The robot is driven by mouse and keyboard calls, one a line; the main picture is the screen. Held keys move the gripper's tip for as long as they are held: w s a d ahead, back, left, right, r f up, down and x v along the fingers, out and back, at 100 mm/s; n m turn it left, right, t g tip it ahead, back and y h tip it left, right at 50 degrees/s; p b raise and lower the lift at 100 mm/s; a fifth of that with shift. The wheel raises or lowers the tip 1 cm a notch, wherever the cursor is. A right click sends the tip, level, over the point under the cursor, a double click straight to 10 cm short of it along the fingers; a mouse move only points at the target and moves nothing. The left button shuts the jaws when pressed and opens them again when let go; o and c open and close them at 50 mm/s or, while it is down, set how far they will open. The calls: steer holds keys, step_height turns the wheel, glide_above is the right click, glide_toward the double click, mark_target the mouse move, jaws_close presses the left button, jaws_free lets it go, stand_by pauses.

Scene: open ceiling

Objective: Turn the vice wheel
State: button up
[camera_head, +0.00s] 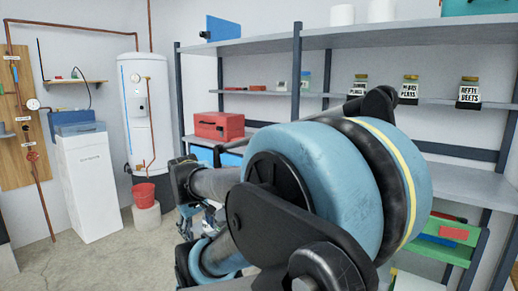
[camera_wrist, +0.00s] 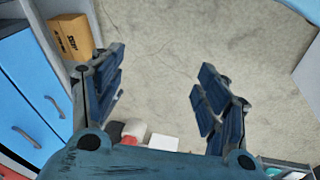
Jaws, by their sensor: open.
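I cannot make out a vice or its wheel in either view. In the wrist view my gripper (camera_wrist: 162,62) is open, with its two dark blue fingers wide apart. Nothing is between the fingers but the bare concrete floor seen beyond them. In the head view my blue and black arm fills the centre and right of the picture and hides much behind it, so the gripper's fingers cannot be told clearly there.
A white boiler (camera_head: 148,115), a red bucket (camera_head: 144,194) and a white cabinet (camera_head: 88,180) are at the left. In the wrist view blue drawers (camera_wrist: 30,75) and a cardboard box (camera_wrist: 71,36) are left.

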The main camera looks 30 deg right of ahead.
steer(key=w+d+r+n+t+h, duration=0.1)
steer(key=w+d+r+n+h, duration=0.5)
steer(key=w+d, duration=0.4)
steer(key=w+d+r+n+t+h, duration=0.2)
steer(key=w+d+r+n+h, duration=0.15)
steer(key=w+d+n, duration=0.6)
steer(key=w+d+r+n+t+h, duration=0.1)
steer(key=w+d+r+n+h, duration=0.35)
steer(key=w+d, duration=0.75)
steer(key=shift+n+h, duration=0.3)
steer(key=x, duration=1.7)
steer(key=shift+d+f, duration=0.1)
steer(key=shift+d, duration=0.05)
steer(key=shift+c, duration=0.3)
steer(key=c, duration=1)
